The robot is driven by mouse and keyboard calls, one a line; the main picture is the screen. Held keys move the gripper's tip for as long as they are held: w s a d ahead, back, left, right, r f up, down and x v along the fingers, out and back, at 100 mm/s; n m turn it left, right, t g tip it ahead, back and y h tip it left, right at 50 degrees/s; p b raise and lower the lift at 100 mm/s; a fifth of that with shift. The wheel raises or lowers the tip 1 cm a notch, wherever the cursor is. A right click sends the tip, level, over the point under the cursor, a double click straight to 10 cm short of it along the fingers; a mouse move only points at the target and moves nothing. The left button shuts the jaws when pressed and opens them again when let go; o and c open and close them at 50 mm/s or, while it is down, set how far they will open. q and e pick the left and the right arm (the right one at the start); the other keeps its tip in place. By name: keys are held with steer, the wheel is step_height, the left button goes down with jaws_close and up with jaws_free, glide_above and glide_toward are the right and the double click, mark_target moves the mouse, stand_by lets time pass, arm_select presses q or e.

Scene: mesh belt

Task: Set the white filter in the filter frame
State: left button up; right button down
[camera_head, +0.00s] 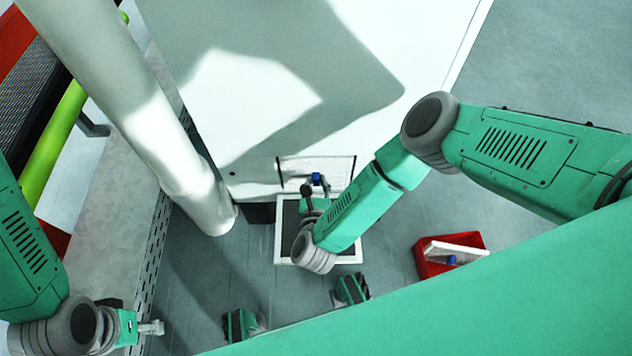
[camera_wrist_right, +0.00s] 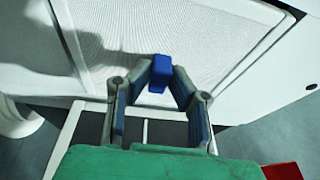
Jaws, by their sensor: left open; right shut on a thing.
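The white filter (camera_wrist_right: 115,35) is a pale mesh panel with a white rim and a blue handle (camera_wrist_right: 160,72). My right gripper (camera_wrist_right: 163,75) is shut on this handle. In the head view the filter (camera_head: 338,168) stands at the dark-edged opening of the filter frame (camera_head: 279,171), low on the white cabinet. My left gripper (camera_head: 152,328) is open and empty at the lower left, far from the filter.
A white-rimmed dark panel (camera_head: 280,245) lies below the opening, under my right arm. A red bin (camera_head: 430,268) on the floor to the right holds another white panel with a blue handle (camera_head: 460,252). A thick white pipe (camera_head: 135,100) and the mesh belt (camera_head: 30,95) are at the left.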

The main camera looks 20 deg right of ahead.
mark_target(317, 172)
steer(key=shift+w+d+r+b, duration=0.2)
steer(key=shift+w+d, duration=0.1)
steer(key=shift+w, duration=0.5)
steer(key=shift+w+d+r+b, duration=0.15)
steer(key=shift+w+d, duration=0.1)
steer(key=shift+w, duration=0.55)
steer(key=shift+b+x, duration=0.55)
steer(key=shift+x, duration=0.35)
stand_by(0.6)
steer(key=shift+w+d+r, duration=0.1)
steer(key=shift+w+d, duration=0.1)
steer(key=shift+w, duration=0.45)
steer(key=c, duration=1)
jaws_free()
steer(key=o, duration=1)
steer(key=shift+s, duration=0.15)
steer(key=shift+s+a, duration=0.1)
